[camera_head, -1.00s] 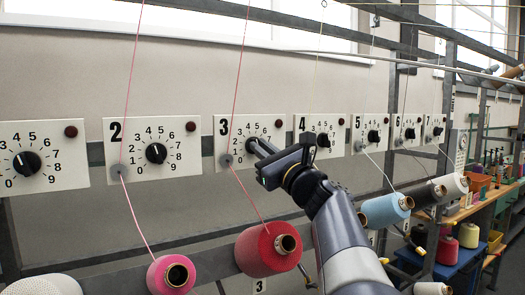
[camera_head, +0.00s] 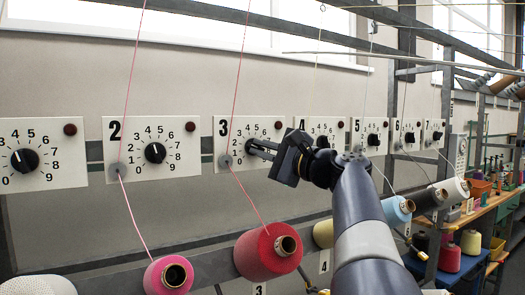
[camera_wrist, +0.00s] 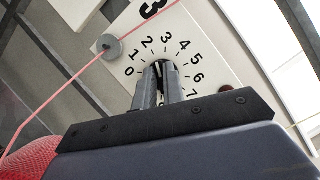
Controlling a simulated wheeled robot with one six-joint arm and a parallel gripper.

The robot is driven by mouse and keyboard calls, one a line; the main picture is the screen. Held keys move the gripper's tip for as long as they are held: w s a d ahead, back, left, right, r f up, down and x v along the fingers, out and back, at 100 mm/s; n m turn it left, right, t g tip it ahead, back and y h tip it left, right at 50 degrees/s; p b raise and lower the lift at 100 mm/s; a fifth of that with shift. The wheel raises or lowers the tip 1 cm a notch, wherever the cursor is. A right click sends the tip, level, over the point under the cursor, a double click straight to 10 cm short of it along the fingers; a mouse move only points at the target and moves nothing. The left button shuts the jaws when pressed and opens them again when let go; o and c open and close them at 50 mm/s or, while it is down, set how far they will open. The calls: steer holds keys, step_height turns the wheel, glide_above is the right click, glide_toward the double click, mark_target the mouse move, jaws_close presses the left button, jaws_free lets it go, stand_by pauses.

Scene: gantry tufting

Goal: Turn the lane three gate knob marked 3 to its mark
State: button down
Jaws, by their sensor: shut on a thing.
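The lane three panel (camera_head: 240,123) is a white plate marked 3 with a number dial and a dark red lamp (camera_head: 279,125). Its black knob (camera_head: 252,145) is mostly hidden by my fingers. My gripper (camera_head: 256,146) reaches in from the right, its fingers shut on the knob. In the wrist view, both fingers (camera_wrist: 160,82) close around the knob (camera_wrist: 160,66) at the dial's centre, and numbers 0 to 7 show around them. The knob's pointer and any target mark cannot be made out.
A grey disc (camera_wrist: 112,48) with pink thread sits beside the dial. A red cone (camera_head: 268,252) stands below the panel, a pink cone (camera_head: 168,275) to its left. The lane two panel (camera_head: 153,145) is left; the lane four panel (camera_head: 326,128) is partly behind my arm.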

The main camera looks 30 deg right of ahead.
steer(key=shift+n+g, duration=0.3)
steer(key=shift+n, duration=0.6)
steer(key=c, duration=1.5)
jaws_free()
steer(key=b+v, duration=0.2)
steer(key=v, duration=0.8)
steer(key=shift+s, duration=0.35)
steer(key=shift+d, duration=0.1)
steer(key=p+x, duration=0.2)
steer(key=x, duration=0.9)
steer(key=shift+s, duration=0.1)
